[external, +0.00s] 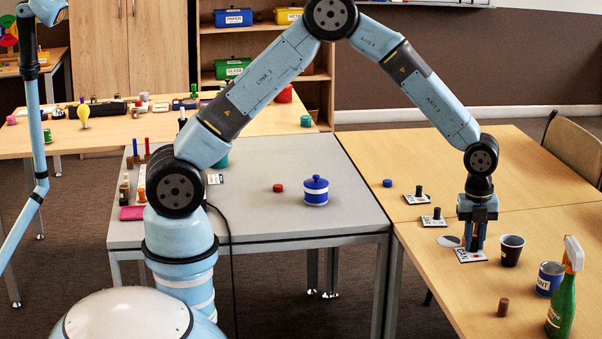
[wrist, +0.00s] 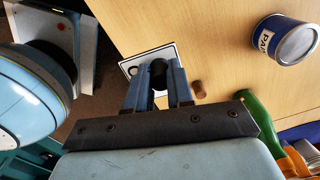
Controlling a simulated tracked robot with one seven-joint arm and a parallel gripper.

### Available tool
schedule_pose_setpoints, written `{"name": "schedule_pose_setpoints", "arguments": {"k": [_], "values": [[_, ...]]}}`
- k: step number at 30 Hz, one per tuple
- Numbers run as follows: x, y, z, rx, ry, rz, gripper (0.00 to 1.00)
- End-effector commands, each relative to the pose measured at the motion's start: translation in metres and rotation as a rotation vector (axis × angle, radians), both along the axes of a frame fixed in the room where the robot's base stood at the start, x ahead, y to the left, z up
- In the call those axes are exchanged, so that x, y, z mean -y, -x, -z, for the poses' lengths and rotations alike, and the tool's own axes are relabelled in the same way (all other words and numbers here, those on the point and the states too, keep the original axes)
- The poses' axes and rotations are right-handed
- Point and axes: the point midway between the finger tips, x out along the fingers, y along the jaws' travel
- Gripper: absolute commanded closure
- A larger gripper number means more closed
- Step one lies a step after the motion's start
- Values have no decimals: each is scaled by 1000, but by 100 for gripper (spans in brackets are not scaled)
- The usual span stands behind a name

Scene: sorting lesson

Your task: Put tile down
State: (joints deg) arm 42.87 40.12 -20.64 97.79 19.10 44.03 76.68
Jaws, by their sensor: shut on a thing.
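A white tile (external: 470,255) with dark and red markings lies at table level on the right wooden table, below my gripper (external: 474,243). In the wrist view the tile (wrist: 134,68) shows a dark ring near one corner, and a dark knob (wrist: 158,72) stands on it. My gripper (wrist: 160,92) is shut on this knob with its blue fingers on either side. The tile looks flat; I cannot tell whether it touches the table. Two similar tiles with black knobs, one nearer (external: 433,221) and one farther (external: 419,199), lie to the left and behind.
A black cup (external: 511,250), a blue paint can (external: 549,279), a green spray bottle (external: 562,305) and a brown cylinder (external: 503,307) stand right and in front. A flat grey disc (external: 449,241) lies left of the tile. The table behind is mostly clear.

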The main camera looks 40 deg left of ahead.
Motion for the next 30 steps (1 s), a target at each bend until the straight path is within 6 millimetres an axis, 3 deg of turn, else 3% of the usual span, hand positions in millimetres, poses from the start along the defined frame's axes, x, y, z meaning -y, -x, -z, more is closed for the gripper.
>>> {"name": "schedule_pose_setpoints", "arguments": {"k": [9, 18, 25, 30], "values": [[-40, 36, -24, 0, 0, 0, 100], [-52, 48, -31, 1, 1, 1, 100], [-55, 43, -31, 0, 0, -10, 100], [-77, 12, -31, -1, -1, -80, 100]]}}
